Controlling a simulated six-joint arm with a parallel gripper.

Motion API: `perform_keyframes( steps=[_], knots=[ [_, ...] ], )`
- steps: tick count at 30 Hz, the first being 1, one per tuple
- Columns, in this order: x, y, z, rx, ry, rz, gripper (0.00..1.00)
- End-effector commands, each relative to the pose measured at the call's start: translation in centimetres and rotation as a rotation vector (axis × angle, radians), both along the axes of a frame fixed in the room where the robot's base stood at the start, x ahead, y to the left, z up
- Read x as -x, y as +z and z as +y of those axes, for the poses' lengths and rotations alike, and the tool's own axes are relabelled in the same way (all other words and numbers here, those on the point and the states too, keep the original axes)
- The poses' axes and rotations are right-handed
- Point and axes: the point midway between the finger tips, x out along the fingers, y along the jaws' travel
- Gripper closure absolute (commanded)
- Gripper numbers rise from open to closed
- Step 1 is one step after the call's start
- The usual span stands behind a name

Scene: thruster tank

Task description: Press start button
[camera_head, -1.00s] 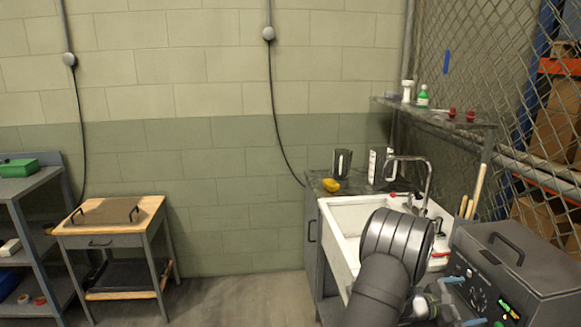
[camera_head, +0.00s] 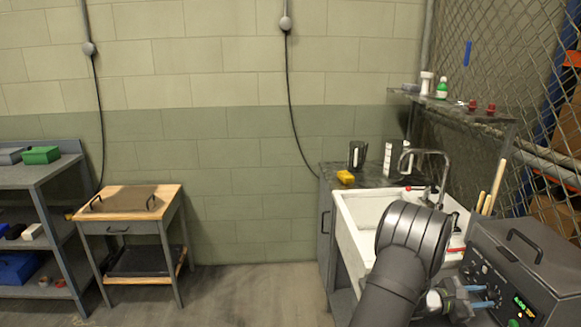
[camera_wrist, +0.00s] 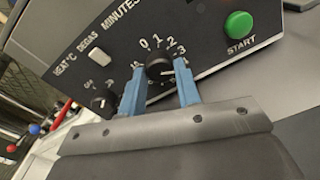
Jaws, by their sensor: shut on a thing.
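The grey machine (camera_head: 535,262) stands at the right of the head view, beside the sink. In the wrist view its black panel carries a round green START button (camera_wrist: 238,24) at the right end. A black MINUTES knob (camera_wrist: 160,66) with a 0–3 scale sits to the left of the button. My gripper (camera_wrist: 160,85) has its two blue fingers shut on this knob, one on each side. In the head view my gripper (camera_head: 481,296) is at the machine's front panel. The START button is clear of the fingers. The machine's small display is lit.
A smaller knob (camera_wrist: 103,99) and a white DEGAS switch (camera_wrist: 100,56) are on the same panel to the left. The white sink (camera_head: 352,215) with its tap is behind my arm. A wooden-topped table (camera_head: 130,200) stands far off at left, with bare floor between.

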Motion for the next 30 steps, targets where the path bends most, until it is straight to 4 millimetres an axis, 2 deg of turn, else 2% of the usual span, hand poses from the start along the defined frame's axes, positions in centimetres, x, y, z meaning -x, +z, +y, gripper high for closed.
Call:
perform_keyframes(
  steps=[2, 9, 14, 16, 23, 30],
  knots=[
    [0.0, 0.0, 0.0, 0.0, 0.0, 0.0, 0.97],
    [-0.1, 0.0, 0.1, -0.003, 0.001, 0.0, 0.97],
    [-0.5, 0.3, 1.3, -0.045, 0.008, 0.003, 0.97],
    [0.2, 0.3, 1.2, -0.082, 0.013, 0.051, 1.0],
    [2.7, 0.1, 2.2, -0.252, 0.068, 0.248, 1.0],
    [5.5, -0.1, 4.9, -0.441, 0.215, 0.474, 1.0]
  ],
)
